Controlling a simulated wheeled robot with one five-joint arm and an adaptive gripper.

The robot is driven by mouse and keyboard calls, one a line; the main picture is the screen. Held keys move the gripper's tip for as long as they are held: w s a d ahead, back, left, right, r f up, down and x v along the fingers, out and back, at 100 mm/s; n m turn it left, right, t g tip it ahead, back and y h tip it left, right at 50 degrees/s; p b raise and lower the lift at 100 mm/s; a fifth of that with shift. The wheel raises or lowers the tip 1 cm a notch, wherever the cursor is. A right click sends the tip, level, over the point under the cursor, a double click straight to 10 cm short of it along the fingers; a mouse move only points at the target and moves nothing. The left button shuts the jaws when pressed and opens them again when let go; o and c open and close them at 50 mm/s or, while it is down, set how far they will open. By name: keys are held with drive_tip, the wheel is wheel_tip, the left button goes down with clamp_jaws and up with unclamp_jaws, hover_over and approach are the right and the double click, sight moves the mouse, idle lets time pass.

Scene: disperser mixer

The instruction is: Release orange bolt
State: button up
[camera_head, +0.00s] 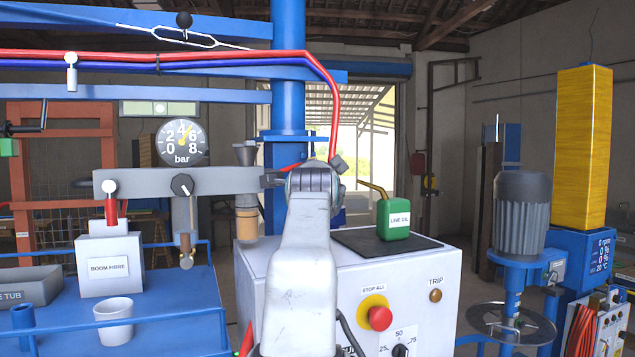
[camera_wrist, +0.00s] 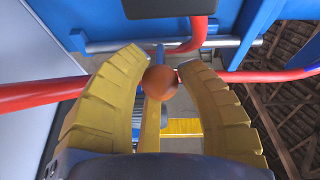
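The orange bolt shows as a rounded orange head (camera_wrist: 160,82) in the wrist view, between the tips of two yellow ribbed fingers. My gripper (camera_wrist: 162,68) has its fingertips close in on both sides of the head and appears to touch it. A yellow strip (camera_wrist: 150,125) shows below the head; I cannot tell whether it belongs to the bolt. In the head view my pale grey arm stands in the middle and hides my fingers and the bolt.
Red hose (camera_head: 230,54) and blue beams cross near my arm. A grey bar with a gauge (camera_head: 182,142) lies left of it. A white cabinet (camera_head: 447,285) with a red stop button (camera_head: 380,318) and green oil can (camera_head: 393,219) stands right. A motor (camera_head: 522,212) is farther right.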

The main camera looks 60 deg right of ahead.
clamp_jaws()
drive_tip(key=shift+f+b, duration=1.55)
drive_tip(key=shift+f, duration=0.3)
drive_tip(key=o, duration=0.6)
unclamp_jaws()
drive_tip(key=shift+c, duration=0.2)
drive_tip(key=shift+r, duration=0.1)
drive_tip(key=shift+s+a, duration=0.1)
drive_tip(key=shift+a, duration=0.1)
drive_tip(key=v, duration=1.1)
drive_tip(key=shift+s+a, duration=0.1)
drive_tip(key=shift+a, duration=0.2)
